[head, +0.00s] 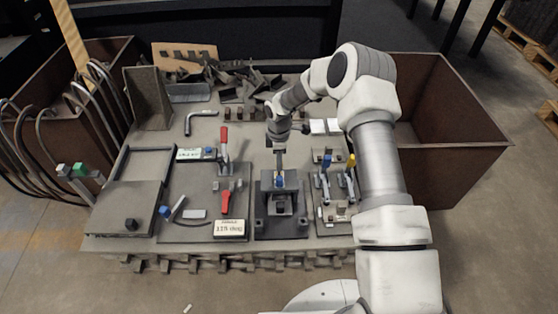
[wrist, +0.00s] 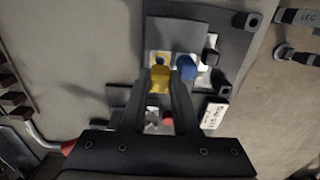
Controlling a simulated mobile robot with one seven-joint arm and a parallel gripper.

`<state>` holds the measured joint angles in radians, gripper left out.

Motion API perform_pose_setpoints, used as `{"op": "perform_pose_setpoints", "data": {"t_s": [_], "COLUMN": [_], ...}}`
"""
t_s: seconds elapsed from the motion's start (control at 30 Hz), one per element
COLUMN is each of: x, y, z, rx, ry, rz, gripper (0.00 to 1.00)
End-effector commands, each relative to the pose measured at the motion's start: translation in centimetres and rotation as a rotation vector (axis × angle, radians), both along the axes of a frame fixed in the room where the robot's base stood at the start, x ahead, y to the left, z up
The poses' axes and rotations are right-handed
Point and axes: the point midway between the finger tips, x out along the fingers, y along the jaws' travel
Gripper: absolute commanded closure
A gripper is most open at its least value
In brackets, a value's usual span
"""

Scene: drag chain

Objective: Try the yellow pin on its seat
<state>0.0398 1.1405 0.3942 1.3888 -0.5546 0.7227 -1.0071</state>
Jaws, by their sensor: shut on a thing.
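My gripper (head: 280,168) points down over a dark block fixture (head: 264,221) near the middle of the bench. In the wrist view my gripper (wrist: 160,86) is shut on the yellow pin (wrist: 160,76), which sits between the fingertips. A pale patch shows at the pin's far end; I cannot tell whether the pin is in a seat or above it. A blue piece (wrist: 186,68) stands just right of the pin; blue also shows below the fingers in the head view. The fingers hide the pin's sides.
Right of the fixture stand a blue-handled piece (head: 323,167) and a yellow-topped piece (head: 352,160). Left are red levers (head: 224,135) and a 115 deg label (head: 229,228). An upright dark block (head: 149,98) and scrap lie at the back. Brown bins (head: 455,120) flank the bench.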

Motion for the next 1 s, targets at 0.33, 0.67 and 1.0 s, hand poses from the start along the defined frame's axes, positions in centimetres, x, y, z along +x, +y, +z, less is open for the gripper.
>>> {"op": "perform_pose_setpoints", "data": {"t_s": [0.33, 0.67, 1.0], "x": [0.0, 0.0, 0.0], "y": [0.0, 0.0, 0.0], "z": [-0.8, -1.4, -2.1], "rx": [0.0, 0.0, 0.0], "ry": [0.0, 0.0, 0.0], "rz": [0.0, 0.0, 0.0], "gripper": [1.0, 1.0, 1.0]}}
